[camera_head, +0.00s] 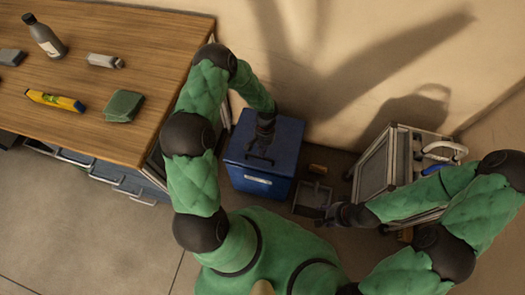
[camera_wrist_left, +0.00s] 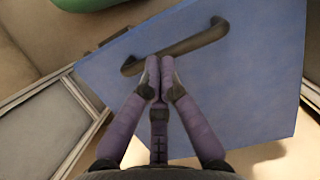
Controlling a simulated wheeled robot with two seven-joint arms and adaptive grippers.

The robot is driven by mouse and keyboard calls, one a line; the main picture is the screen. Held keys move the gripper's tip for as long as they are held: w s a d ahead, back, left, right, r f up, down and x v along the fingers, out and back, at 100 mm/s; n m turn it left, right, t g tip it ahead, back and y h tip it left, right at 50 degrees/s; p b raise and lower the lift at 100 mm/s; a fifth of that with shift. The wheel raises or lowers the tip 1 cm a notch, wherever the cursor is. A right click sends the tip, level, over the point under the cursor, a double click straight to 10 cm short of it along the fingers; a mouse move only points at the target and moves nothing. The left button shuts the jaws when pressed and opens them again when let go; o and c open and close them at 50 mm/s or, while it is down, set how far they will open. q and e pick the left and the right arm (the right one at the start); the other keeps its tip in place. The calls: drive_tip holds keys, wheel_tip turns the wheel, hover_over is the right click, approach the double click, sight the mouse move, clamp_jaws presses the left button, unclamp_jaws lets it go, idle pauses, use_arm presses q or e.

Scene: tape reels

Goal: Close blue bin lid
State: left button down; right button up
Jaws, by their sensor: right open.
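The blue bin (camera_head: 258,184) stands on the floor right of the workbench, with a white label on its front. Its blue lid (camera_head: 285,135) lies over the top with no clear gap, though my left arm hides part of it. The lid also fills much of the left wrist view (camera_wrist_left: 245,85). My left gripper (camera_wrist_left: 160,65) has its fingers together, with the tips at the lower edge of the dark lid handle (camera_wrist_left: 190,42); I cannot tell whether they touch it. My right gripper (camera_head: 330,216) is open and low, right of the bin.
A dustpan (camera_head: 312,195) lies right of the bin. A grey cart (camera_head: 373,168) stands further right. The wall is close behind.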

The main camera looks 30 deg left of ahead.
sight(262, 163)
use_arm(q)
drive_tip(key=b+x, duration=0.2)
drive_tip(key=x, duration=0.2)
drive_tip(key=shift+s+f+b, duration=0.1)
drive_tip(key=shift+f+b, duration=0.1)
drive_tip(key=shift+b, duration=0.15)
drive_tip(key=shift+s+d+f, duration=0.1)
drive_tip(key=shift+s+d, duration=0.05)
drive_tip(key=shift+s, duration=0.05)
drive_tip(key=s+d+p+v, duration=0.1)
drive_tip(key=p+v, duration=0.5)
drive_tip(key=v, duration=0.8)
drive_tip(key=shift+a+r, duration=0.45)
drive_tip(key=shift+r, duration=0.1)
drive_tip(key=shift+s, duration=0.1)
